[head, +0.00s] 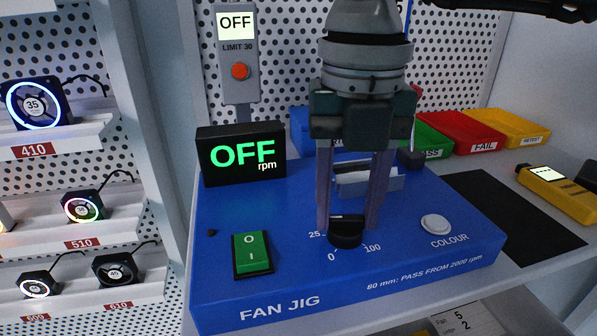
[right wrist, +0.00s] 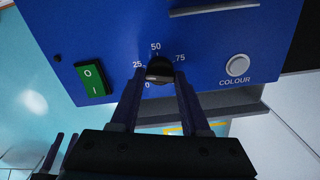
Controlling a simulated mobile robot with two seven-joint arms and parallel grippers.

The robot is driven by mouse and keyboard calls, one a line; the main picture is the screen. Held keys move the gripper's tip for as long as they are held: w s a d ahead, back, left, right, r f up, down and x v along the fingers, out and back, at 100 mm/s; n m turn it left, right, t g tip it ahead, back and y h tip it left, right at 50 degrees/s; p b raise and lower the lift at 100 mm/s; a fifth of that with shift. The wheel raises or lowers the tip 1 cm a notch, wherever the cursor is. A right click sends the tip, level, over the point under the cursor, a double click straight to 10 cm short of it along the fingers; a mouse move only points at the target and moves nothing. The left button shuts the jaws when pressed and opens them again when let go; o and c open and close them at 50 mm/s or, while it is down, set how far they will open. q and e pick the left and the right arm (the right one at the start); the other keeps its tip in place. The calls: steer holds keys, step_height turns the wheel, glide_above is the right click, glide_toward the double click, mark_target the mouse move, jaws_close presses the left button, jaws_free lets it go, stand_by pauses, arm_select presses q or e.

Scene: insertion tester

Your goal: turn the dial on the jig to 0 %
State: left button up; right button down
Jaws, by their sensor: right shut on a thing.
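The blue fan jig (head: 230,300) stands on the bench with a black dial (head: 346,238) on its top. My right gripper (head: 347,222) reaches down from above and is shut on the dial, one finger on each side. In the right wrist view the dial (right wrist: 160,70) sits between the two fingertips (right wrist: 155,80). Its white mark lies on its lower left, between the 0 and 25 labels; the exact reading is hard to tell. My left gripper (right wrist: 65,142) shows only in the right wrist view, at the lower left, empty with a gap between its fingers.
A green rocker switch (head: 252,253) and a white COLOUR button (head: 435,224) flank the dial. A black display (head: 240,153) reads OFF. A red FAIL bin (head: 470,132) and a yellow meter (head: 560,190) are at the right. Fans stand on shelves at the left.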

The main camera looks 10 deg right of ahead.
mark_target(346, 218)
steer(key=n+b, duration=0.2)
steer(key=n, duration=0.4)
steer(key=n+b, duration=0.2)
steer(key=n, duration=0.3)
steer(key=shift+n, duration=0.4)
stand_by(0.3)
steer(key=shift+c, duration=1.9)
jaws_free()
steer(key=shift+r, duration=0.1)
step_height(346, 218, up, 10)
steer(key=shift+p, duration=0.45)
